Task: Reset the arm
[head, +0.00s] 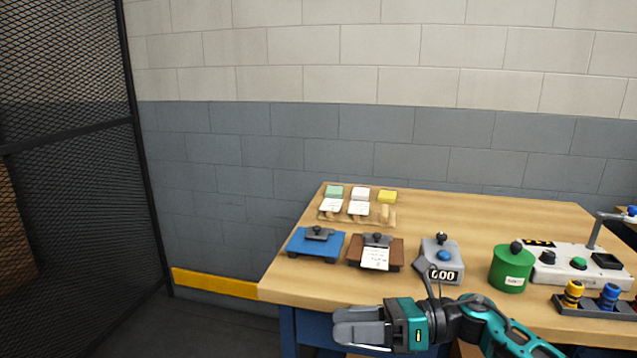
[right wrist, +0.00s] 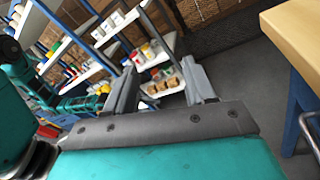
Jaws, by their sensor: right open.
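My right gripper (head: 362,327) is grey and teal and sits in front of the table's near edge in the head view, pointing left. It is open and empty. In the right wrist view its two fingers (right wrist: 165,90) stand apart with nothing between them. My left gripper is not in either view.
The wooden table (head: 470,215) holds a blue device (head: 316,247), a brown device (head: 388,245), a grey counter (head: 437,255), a green canister (head: 511,272) and a white panel (head: 560,263). Shelves (right wrist: 113,24) with goods appear in the wrist view. A mesh fence (head: 70,90) stands left.

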